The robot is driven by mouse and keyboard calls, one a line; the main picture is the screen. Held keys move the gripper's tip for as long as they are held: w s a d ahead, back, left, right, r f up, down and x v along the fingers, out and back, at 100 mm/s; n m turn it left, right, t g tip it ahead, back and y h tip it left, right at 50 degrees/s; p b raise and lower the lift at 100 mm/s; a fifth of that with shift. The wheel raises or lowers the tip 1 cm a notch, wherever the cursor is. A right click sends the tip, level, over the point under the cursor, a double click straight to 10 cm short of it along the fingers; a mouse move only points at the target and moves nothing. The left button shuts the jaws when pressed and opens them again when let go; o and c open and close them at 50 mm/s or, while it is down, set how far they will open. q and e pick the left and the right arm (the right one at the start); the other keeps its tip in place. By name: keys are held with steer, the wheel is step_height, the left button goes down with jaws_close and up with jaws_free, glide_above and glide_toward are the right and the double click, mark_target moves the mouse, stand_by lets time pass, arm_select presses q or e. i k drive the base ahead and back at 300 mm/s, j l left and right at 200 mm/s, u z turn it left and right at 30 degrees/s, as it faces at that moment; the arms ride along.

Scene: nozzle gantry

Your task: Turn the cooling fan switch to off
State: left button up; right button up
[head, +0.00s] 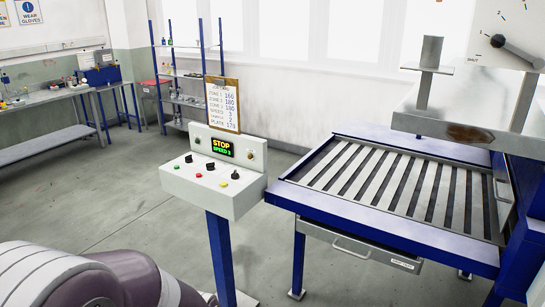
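A white control box (213,187) stands on a blue post near the middle of the head view. Its sloped top carries black rotary knobs, a left one (189,158), a middle one (210,166) and a right one (235,175). Their labels are too small to read, so I cannot tell which is the cooling fan switch or how it is set. A display (220,147) on the upright panel reads STOP and SPEED 3. Neither of my grippers is in view; a part of my own arm shows at the bottom left.
A clipboard (222,104) with zone settings stands above the box. A blue-framed slatted table (390,180) with a drawer (362,246) is close on the right, under a metal machine head (470,120). Shelves and benches line the back. Floor left of the box is clear.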

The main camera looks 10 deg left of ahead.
mark_target(209, 166)
steer(key=i+j+z, duration=0.2)
steer(key=j+z, duration=0.15)
steer(key=i+j+z, duration=0.1)
steer(key=j+z, duration=0.65)
steer(key=j, duration=0.15)
steer(key=j+z, duration=0.35)
steer(key=j, duration=0.15)
steer(key=i, duration=0.05)
